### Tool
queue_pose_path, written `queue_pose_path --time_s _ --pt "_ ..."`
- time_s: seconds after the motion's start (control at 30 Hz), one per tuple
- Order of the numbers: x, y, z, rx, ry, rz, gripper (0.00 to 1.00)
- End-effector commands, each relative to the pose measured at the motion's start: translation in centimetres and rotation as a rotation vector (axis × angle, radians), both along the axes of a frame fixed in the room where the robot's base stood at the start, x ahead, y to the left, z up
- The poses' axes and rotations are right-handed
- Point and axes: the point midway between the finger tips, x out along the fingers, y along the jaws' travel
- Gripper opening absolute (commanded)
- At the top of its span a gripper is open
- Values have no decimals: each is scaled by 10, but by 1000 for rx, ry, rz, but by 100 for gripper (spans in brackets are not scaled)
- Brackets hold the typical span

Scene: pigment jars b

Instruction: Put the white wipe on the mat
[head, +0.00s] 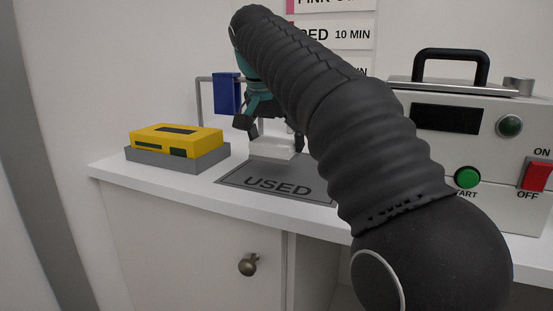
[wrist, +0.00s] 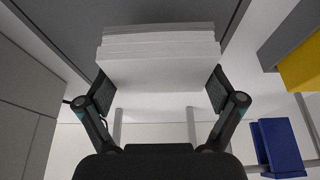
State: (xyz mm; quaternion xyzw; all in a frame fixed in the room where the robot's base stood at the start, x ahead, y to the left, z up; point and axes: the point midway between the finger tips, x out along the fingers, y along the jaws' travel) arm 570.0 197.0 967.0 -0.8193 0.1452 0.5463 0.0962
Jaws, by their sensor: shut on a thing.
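The white wipe is a folded, layered white block (head: 272,148), held between the fingers of my gripper (head: 275,136). In the wrist view the wipe (wrist: 158,52) fills the space between the two fingertips, and my gripper (wrist: 160,90) is shut on its sides. The grey mat (head: 232,178), marked USED, lies on the white counter. The wipe is over the back part of the mat; I cannot tell whether it touches. The mat (wrist: 80,18) also shows behind the wipe in the wrist view. My arm hides the mat's right side in the head view.
A yellow box (head: 176,139) sits on a grey tray (head: 205,160) left of the mat. A blue item (head: 227,93) hangs on a grey rail behind. A machine (head: 450,142) with a green button and red switch stands at right. The counter front edge is clear.

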Motion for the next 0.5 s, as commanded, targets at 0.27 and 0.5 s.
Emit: queue_pose_path --time_s 0.27,0.5 --pt "0 0 -32 0 0 0 60" --pt "0 0 -31 1 0 0 60"
